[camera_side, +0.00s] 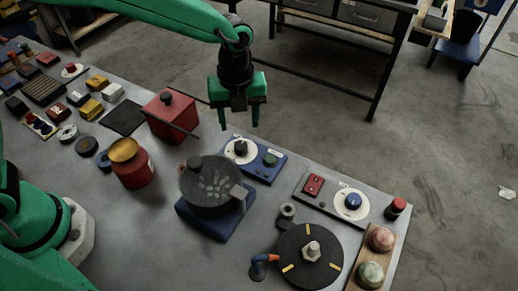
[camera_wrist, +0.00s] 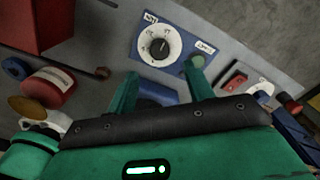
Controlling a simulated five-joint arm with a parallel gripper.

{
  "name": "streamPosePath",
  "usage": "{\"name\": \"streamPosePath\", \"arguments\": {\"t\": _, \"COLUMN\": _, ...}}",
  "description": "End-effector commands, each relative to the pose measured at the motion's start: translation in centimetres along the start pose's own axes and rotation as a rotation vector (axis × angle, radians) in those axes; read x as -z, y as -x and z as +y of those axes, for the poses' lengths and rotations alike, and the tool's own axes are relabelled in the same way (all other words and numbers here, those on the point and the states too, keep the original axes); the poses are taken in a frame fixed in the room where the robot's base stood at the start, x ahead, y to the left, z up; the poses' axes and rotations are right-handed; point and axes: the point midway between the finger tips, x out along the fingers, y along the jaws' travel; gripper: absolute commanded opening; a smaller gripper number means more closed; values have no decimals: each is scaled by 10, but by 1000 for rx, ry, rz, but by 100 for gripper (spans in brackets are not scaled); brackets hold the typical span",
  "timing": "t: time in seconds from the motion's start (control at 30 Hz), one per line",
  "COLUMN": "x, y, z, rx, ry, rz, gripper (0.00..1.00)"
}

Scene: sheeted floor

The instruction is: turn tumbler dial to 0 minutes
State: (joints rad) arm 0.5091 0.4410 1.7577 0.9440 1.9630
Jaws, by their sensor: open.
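The dial is a round white face with a black knob (camera_side: 240,147) on a blue control box (camera_side: 267,172), which also has a green button (camera_side: 270,159). In the wrist view the black knob (camera_wrist: 158,47) has a pale pointer line and marks around it, too small to read. My gripper (camera_side: 239,122) is open and empty, pointing down above the dial in the side view. In the wrist view my gripper's fingers (camera_wrist: 163,72) are spread, with the knob ahead of them and apart from them.
A red box (camera_side: 171,115) with a thin bar stands left of the control box. A dark lidded drum (camera_side: 208,190) sits on a blue base in front. A grey panel (camera_side: 325,199) with a red switch and blue knob lies to the right. Free room is above the bench.

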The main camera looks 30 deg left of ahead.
Motion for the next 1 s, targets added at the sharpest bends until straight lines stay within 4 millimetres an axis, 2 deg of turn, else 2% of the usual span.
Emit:
{"name": "streamPosePath", "arguments": {"t": 0.27, "x": 0, "y": -9, "z": 0, "rx": -1, "ry": 3, "rz": 0, "gripper": 52}}
{"name": "streamPosePath", "arguments": {"t": 0.7, "x": 0, "y": -60, "z": 1, "rx": -2, "ry": 4, "rz": 1, "gripper": 52}}
{"name": "streamPosePath", "arguments": {"t": 1.0, "x": 0, "y": -77, "z": 0, "rx": 1, "ry": 4, "rz": 0, "gripper": 52}}
